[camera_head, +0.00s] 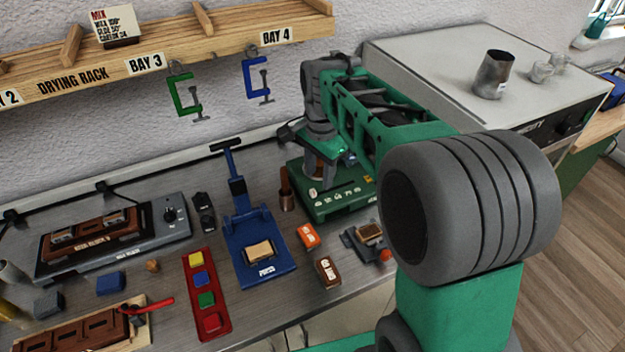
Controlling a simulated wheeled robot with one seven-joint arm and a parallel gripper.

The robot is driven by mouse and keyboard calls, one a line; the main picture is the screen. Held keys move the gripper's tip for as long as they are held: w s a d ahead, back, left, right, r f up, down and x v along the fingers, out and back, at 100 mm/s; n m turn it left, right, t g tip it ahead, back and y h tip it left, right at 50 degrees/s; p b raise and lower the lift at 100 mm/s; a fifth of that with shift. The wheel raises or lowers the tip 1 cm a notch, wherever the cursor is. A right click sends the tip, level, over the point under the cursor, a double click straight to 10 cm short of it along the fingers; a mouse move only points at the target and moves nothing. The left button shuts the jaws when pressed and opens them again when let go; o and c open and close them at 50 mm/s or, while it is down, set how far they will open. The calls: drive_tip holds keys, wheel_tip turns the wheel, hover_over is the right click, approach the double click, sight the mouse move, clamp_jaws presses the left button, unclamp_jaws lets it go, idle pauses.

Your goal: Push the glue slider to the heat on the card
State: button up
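The card (114,25) stands on the drying rack. It is headed MIX and has small lines that seem to list wax, glue and a third item with numbers; the glue line looks like 50°. I cannot surely identify the glue slider. A grey unit (172,237) at left has a dial (171,214) and a brown top (88,241) with two small blocks; its lettering is too small to read. My gripper (318,168) points down at the green device (338,208) at the back of the bench. Its fingers are partly hidden and too small to judge.
A blue press (258,268) stands mid-bench. A red tray (205,318) holds coloured blocks. An orange block (308,235) and a brown block (328,271) lie near the green device. A large grey machine (440,75) stands behind my arm. Clamps (184,94) hang below the rack.

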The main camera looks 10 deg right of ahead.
sight(314, 190)
drive_tip(key=w+m, duration=0.1)
drive_tip(key=w+f+m, duration=0.1)
drive_tip(key=w+m, duration=0.1)
drive_tip(key=w, duration=0.1)
drive_tip(key=shift+a+f+g, duration=0.1)
drive_tip(key=shift+f+g, duration=0.15)
drive_tip(key=shift+g, duration=0.15)
drive_tip(key=shift+f+m, duration=0.3)
drive_tip(key=shift+f, duration=0.05)
wheel_tip(314, 190, down, 7)
drive_tip(key=shift+f+p, duration=0.1)
drive_tip(key=shift+p, duration=0.8)
drive_tip(key=shift+c, duration=0.4)
clamp_jaws()
drive_tip(key=shift+w, duration=0.1)
